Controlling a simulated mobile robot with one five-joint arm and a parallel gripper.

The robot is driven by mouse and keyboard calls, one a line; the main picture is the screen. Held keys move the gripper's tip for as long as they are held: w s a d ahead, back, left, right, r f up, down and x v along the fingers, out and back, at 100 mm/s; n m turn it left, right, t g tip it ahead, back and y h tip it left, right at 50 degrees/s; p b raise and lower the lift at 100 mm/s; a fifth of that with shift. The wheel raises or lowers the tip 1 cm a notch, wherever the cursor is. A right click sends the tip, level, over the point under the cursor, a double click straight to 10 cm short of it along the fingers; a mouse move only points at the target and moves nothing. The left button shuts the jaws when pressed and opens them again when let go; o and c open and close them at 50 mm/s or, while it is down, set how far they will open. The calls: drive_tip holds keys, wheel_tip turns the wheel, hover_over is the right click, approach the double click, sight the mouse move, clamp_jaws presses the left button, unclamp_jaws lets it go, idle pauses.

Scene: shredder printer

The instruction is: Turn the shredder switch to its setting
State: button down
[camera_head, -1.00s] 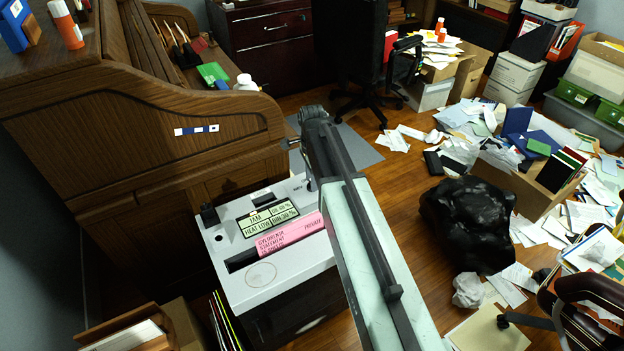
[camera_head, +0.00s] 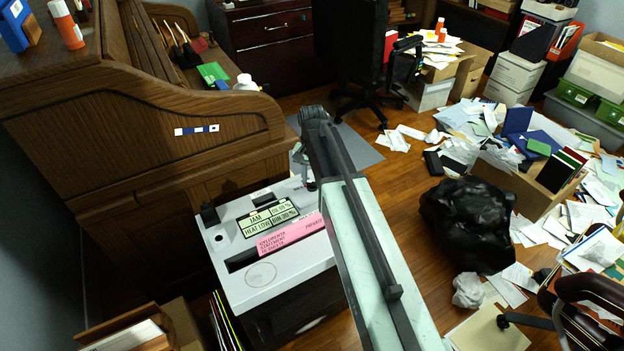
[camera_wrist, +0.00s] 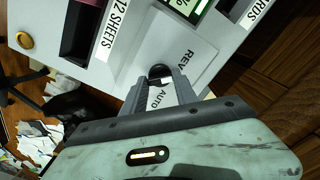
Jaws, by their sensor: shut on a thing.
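The shredder (camera_head: 285,274) is a pale grey-topped box beside the wooden desk in the head view. Its switch (camera_wrist: 160,72) is a dark knob on the grey panel in the wrist view, with the words AUTO and REV printed by it. My gripper (camera_wrist: 160,80) is shut on the knob, one finger on each side. The fingers partly cover the knob, so its exact setting is hard to read.
A pink paper (camera_head: 290,233) stands in the shredder slot, by a green-lit display (camera_head: 268,217) reading JAM and HEAT LOW. The roll-top desk (camera_head: 130,140) is close on the left. A black bag (camera_head: 465,222) and loose papers cover the floor to the right.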

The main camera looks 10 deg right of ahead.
sight(311, 182)
drive_tip(key=shift+a+n, duration=0.15)
drive_tip(key=shift+n, duration=1.45)
drive_tip(key=c, duration=1)
unclamp_jaws()
drive_tip(key=shift+o, duration=0.2)
wheel_tip(311, 182, up, 8)
drive_tip(key=p, duration=0.8)
drive_tip(key=shift+f, duration=0.1)
